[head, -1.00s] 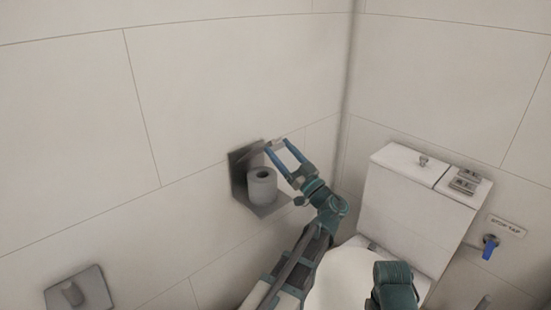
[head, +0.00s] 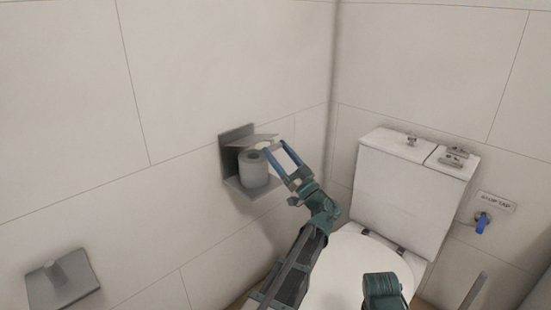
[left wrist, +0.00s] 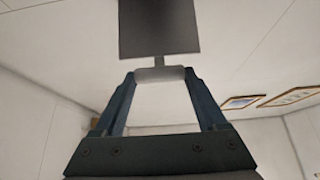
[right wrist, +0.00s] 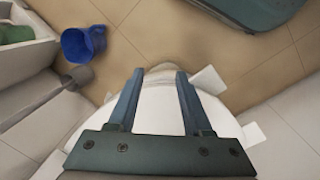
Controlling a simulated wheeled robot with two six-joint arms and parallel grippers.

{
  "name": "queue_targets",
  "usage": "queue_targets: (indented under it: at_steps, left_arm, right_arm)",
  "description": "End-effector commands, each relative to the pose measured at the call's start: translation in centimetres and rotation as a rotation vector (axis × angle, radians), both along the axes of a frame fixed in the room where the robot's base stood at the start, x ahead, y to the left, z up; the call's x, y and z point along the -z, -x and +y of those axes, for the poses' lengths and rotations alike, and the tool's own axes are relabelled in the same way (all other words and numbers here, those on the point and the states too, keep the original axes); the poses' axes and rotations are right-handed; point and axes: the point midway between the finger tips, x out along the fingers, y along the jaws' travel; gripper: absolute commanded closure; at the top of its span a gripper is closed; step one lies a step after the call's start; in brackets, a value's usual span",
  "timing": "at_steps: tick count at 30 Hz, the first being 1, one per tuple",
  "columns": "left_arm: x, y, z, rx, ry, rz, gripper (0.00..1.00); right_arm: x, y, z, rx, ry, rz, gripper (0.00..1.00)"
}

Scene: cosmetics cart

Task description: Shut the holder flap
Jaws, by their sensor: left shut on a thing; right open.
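The grey holder (head: 230,160) is fixed to the left wall, with a toilet paper roll (head: 253,170) standing on its lower shelf. Its flap (head: 250,140) juts out over the roll, tilted and apart from it. In the left wrist view the flap (left wrist: 158,28) is a dark plate with a pale tab (left wrist: 160,74) at its edge. My left gripper (head: 274,147) is shut on that tab at the flap's outer edge; the fingertips (left wrist: 160,76) also show in the left wrist view. My right gripper (right wrist: 160,74) is open and empty above the toilet.
The white toilet (head: 360,265) with its cistern (head: 405,185) stands right of the holder. A grey wall fitting (head: 65,282) is at lower left. A blue stop tap (head: 482,222) is at right. A blue cup-like object (right wrist: 84,44) lies on the floor.

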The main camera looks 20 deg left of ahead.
Motion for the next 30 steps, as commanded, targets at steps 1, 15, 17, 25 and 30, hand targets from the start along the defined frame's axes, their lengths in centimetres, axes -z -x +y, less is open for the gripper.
queue_targets:
  at_steps: [1,15,17,25,30]
  left_arm:
    - [1.0,0.0,0.2,-0.003,0.008,0.002,1.00]
    - [5.3,0.0,0.4,-0.003,0.008,0.002,1.00]
    - [5.6,-0.1,0.5,-0.003,0.008,0.002,1.00]
    - [6.3,-0.1,0.6,-0.003,0.008,0.002,1.00]
    - [6.4,-0.1,0.6,-0.003,0.008,0.002,1.00]
  right_arm:
    - [0.8,0.0,0.0,-0.001,-0.001,0.000,0.50]
    - [5.2,0.0,0.1,-0.004,-0.005,0.000,0.50]
    - [5.5,0.0,0.1,-0.003,-0.005,0.000,0.50]
    - [6.2,0.0,0.1,0.000,-0.005,0.000,0.50]
    - [6.2,0.0,0.1,0.000,-0.005,0.000,0.50]
